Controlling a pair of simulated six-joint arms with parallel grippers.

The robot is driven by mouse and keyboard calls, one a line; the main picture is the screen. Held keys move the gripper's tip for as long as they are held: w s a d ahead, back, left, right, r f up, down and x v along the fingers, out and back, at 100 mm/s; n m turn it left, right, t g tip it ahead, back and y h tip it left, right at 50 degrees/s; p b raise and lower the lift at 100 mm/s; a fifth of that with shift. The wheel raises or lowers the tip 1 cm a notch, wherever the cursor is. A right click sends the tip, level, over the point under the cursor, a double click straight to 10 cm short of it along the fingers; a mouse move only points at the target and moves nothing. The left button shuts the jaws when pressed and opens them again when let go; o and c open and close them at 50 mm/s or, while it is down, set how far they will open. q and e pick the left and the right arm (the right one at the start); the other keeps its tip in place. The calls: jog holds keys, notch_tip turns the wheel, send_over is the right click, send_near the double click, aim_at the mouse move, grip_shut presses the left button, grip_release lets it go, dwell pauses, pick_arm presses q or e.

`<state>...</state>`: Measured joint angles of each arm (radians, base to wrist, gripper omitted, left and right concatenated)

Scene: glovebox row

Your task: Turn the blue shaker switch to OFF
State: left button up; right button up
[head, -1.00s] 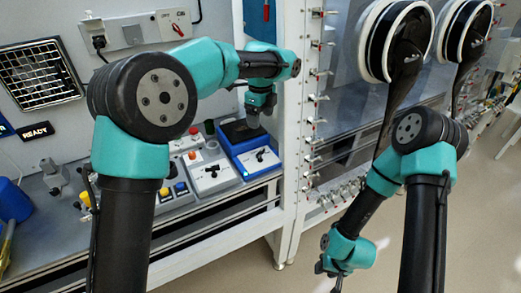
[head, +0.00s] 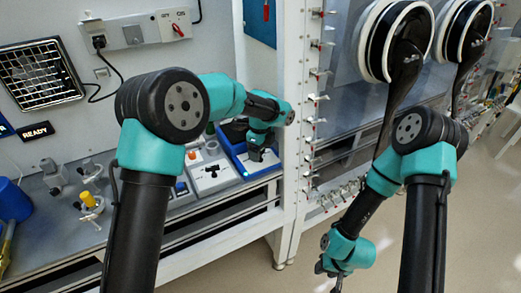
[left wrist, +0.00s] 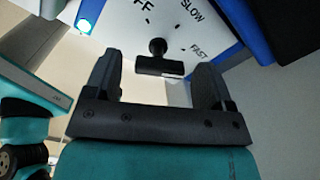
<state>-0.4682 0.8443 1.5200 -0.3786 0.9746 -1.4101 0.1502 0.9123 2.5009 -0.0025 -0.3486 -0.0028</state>
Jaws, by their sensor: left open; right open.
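The blue shaker (head: 236,157) stands on the bench in the head view, with my left gripper (head: 257,154) over its front panel. In the left wrist view its white panel (left wrist: 128,35) carries the labels SLOW, FAST and a partly cut-off OFF. The black switch (left wrist: 158,64) has a bar handle and lies between the open fingers of my left gripper (left wrist: 155,80), near their tips. I cannot tell whether the fingers touch it. My right gripper (head: 333,270) hangs low, away from the bench, open.
A white device (head: 212,175) with a black switch stands left of the shaker. A yellow-knobbed valve (head: 89,199) and a blue container (head: 12,202) are further left. A white frame post (head: 290,150) with clamps rises close on the right.

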pick_arm(q)
jog(key=shift+c, duration=0.2)
jog(key=c, duration=0.9)
